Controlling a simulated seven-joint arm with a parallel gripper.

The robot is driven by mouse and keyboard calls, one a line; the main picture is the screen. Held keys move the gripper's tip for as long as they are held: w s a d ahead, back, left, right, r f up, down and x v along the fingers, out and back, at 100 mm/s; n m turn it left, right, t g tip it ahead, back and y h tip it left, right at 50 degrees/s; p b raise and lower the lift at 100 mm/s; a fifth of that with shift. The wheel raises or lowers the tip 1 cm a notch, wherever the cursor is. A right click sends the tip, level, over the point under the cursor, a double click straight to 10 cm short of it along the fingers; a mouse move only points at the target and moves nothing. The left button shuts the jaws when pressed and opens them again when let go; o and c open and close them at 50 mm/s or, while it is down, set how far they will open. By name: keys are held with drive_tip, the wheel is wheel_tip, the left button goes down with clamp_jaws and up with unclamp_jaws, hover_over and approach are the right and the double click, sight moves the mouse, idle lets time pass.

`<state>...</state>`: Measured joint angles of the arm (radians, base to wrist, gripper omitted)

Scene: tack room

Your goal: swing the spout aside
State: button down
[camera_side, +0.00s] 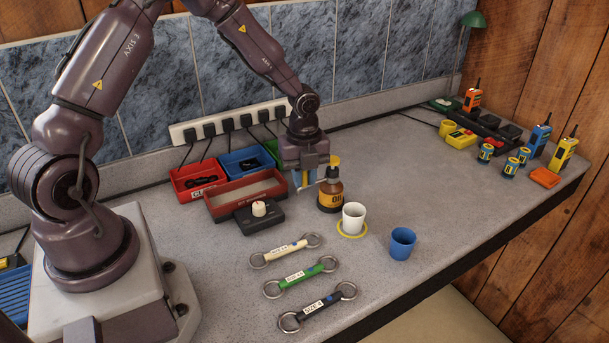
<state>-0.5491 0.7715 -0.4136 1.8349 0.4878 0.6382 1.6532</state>
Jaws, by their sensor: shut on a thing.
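An amber oil bottle (330,194) with a yellow top (335,160) and an oil label stands upright on the grey bench. My gripper (304,184) points down just left of the bottle's neck, level with its upper part. Its jaws are shut on the bottle's spout, which is mostly hidden by the fingers. How far the spout is turned cannot be made out.
A white cup (353,217) stands on a yellow ring right of the bottle, with a blue cup (402,243) further right. A dark block with a cream knob (259,209) and a red tray (222,206) lie left. Several ringed straps (300,278) lie in front.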

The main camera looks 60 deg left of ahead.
drive_tip(key=shift+a, duration=0.1)
drive_tip(key=c, duration=1)
unclamp_jaws()
drive_tip(key=shift+c, duration=0.2)
wheel_tip(320, 180, up, 13)
